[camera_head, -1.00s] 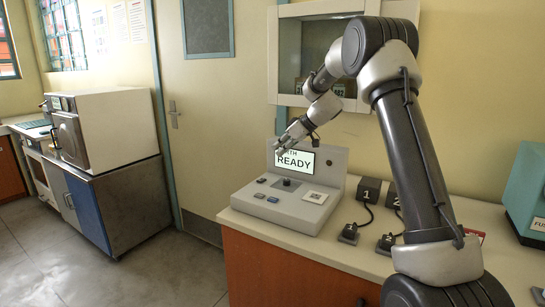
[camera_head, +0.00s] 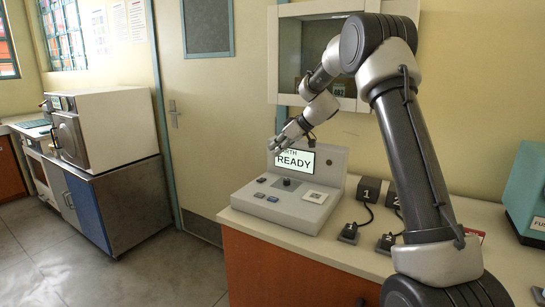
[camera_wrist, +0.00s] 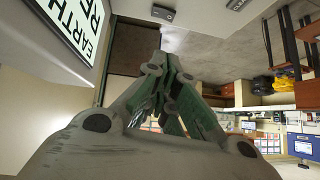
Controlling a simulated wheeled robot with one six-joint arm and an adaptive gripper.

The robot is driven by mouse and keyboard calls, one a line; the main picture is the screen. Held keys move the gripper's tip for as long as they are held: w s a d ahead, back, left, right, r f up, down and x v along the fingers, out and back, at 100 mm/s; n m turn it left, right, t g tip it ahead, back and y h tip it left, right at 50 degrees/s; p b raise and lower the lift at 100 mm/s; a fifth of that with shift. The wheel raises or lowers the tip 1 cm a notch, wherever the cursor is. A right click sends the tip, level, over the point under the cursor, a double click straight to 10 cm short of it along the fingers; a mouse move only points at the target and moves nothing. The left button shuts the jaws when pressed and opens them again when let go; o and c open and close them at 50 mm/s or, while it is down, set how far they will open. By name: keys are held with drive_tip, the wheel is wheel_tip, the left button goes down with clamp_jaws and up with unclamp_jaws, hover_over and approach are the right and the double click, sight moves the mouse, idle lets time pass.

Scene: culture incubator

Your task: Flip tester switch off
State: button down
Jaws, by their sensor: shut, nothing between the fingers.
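The tester (camera_head: 318,213) is a grey sloped console on the counter in the head view, with a lit screen (camera_head: 296,160) reading "READY". Its panel carries a dark round knob or switch (camera_head: 290,183), small blue-grey buttons (camera_head: 260,195) and a square white label (camera_head: 315,197). I cannot tell the switch's position. My gripper (camera_head: 275,147) is shut and empty, in front of the screen's upper left and above the panel, apart from the controls. In the wrist view its fingers (camera_wrist: 168,75) are together, and the screen (camera_wrist: 80,30) is at upper left.
Two numbered dark blocks (camera_head: 368,189) with cabled pieces (camera_head: 348,233) stand right of the tester. A teal box (camera_head: 526,190) is at the far right. A wall cabinet (camera_head: 314,60) hangs above and behind the arm. A door (camera_head: 205,110) is to the left.

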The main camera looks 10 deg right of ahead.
hover_over(262, 179)
wheel_tip(262, 179, down, 6)
drive_tip(key=shift+f, duration=0.2)
wheel_tip(262, 179, down, 2)
drive_tip(key=shift+s+f, duration=0.15)
drive_tip(key=shift+f, duration=0.05)
drive_tip(key=shift+a+f, duration=0.15)
drive_tip(key=shift+f, duration=0.45)
drive_tip(key=shift+s+a+f, duration=0.1)
drive_tip(key=shift+s+f, duration=0.1)
drive_tip(key=shift+f, duration=0.15)
drive_tip(key=shift+w, duration=0.1)
